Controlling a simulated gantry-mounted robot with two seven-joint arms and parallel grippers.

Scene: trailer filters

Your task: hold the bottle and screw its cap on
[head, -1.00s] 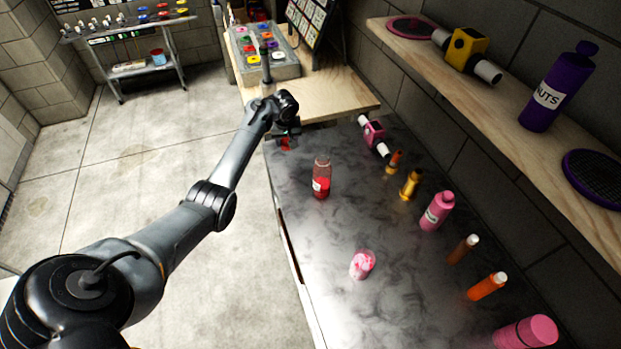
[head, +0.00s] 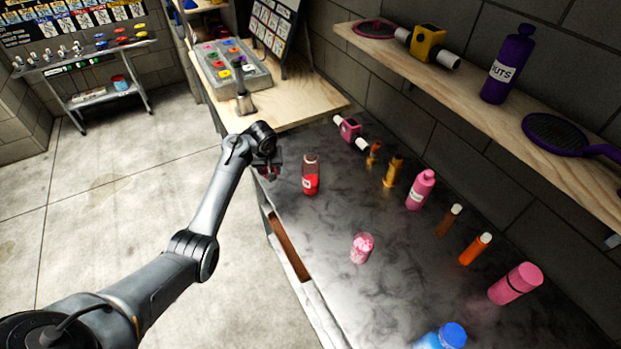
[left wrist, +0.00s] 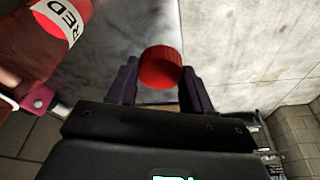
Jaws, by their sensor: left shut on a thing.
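A clear bottle of red liquid (head: 310,178) stands upright on the dark tabletop, with no cap visible on its top. In the left wrist view the bottle (left wrist: 35,50) shows at the upper left, tilted in the picture, with a white label reading RED. My left gripper (head: 270,172) is left of the bottle, over the table's left edge and apart from the bottle. In the left wrist view its fingers (left wrist: 160,88) are shut on a round red cap (left wrist: 160,67). My right gripper is in neither view.
A pink-filled jar (head: 361,248) stands nearer on the table. A pink bottle (head: 420,190), an orange tube (head: 475,248) and other containers line the right side. A wooden shelf (head: 480,95) runs along the wall. The tabletop between is clear.

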